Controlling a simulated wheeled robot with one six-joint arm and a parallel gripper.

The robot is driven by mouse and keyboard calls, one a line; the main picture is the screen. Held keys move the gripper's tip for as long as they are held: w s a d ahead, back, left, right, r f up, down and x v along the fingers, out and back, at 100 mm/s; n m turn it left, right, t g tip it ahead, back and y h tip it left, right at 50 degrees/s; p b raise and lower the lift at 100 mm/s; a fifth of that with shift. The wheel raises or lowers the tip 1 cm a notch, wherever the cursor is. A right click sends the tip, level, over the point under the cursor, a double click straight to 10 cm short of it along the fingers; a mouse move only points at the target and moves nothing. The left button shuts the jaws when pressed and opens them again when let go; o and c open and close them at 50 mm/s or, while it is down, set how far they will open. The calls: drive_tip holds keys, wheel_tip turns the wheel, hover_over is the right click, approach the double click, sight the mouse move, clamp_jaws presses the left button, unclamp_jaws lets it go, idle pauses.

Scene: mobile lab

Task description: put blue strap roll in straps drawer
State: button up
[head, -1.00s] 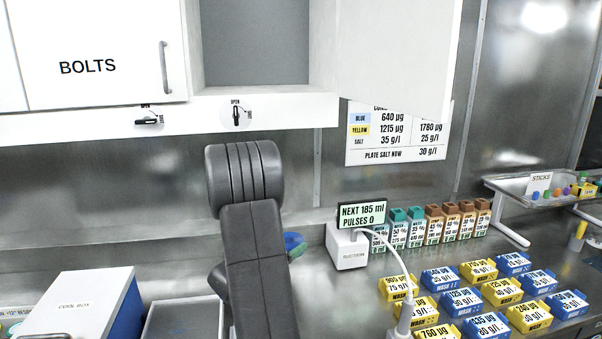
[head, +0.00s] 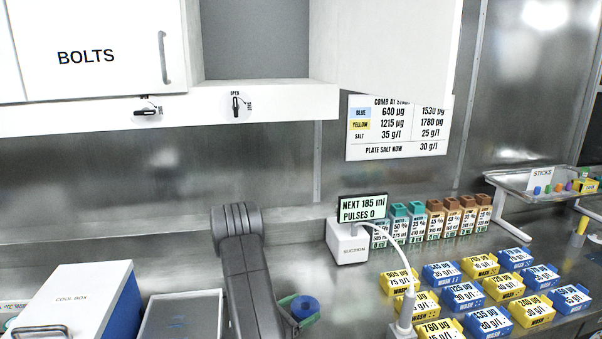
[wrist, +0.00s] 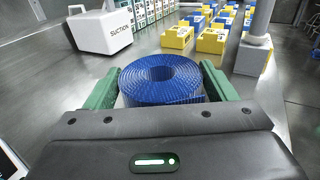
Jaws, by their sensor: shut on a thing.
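The blue strap roll (wrist: 160,78) sits between the green fingers of my gripper (wrist: 160,90) in the wrist view, and the gripper is shut on it. In the head view the roll (head: 305,307) shows low in the middle, to the right of my arm, with a green finger of my gripper (head: 288,300) beside it. Part of the gripper is hidden behind my arm there. A wall cupboard (head: 325,40) at top centre stands open, its door swung out to the right. No label reading straps is in view.
A shut cupboard door marked BOLTS (head: 85,55) is at upper left. On the bench stand a cool box (head: 75,300), a grey tray (head: 180,315), a white suction box (head: 347,245) with a cable, and several blue and yellow wash boxes (head: 465,295) at right.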

drive_tip(key=shift+w+d+r+n+t+y, duration=0.1)
drive_tip(key=shift+d+n+t+y, duration=0.1)
drive_tip(key=shift+n+t+y, duration=0.35)
drive_tip(key=shift+w+d+r+n+t+y, duration=0.1)
drive_tip(key=shift+d+n+t+y, duration=0.05)
drive_tip(key=shift+n+t+y, duration=0.35)
drive_tip(key=shift+a+f+n+t+y, duration=0.1)
drive_tip(key=shift+n+t+y, duration=0.55)
drive_tip(key=shift+y, duration=0.1)
drive_tip(key=shift+s+a+n+t+y, duration=0.25)
drive_tip(key=shift+n+t+y, duration=0.3)
drive_tip(key=shift+y, duration=0.35)
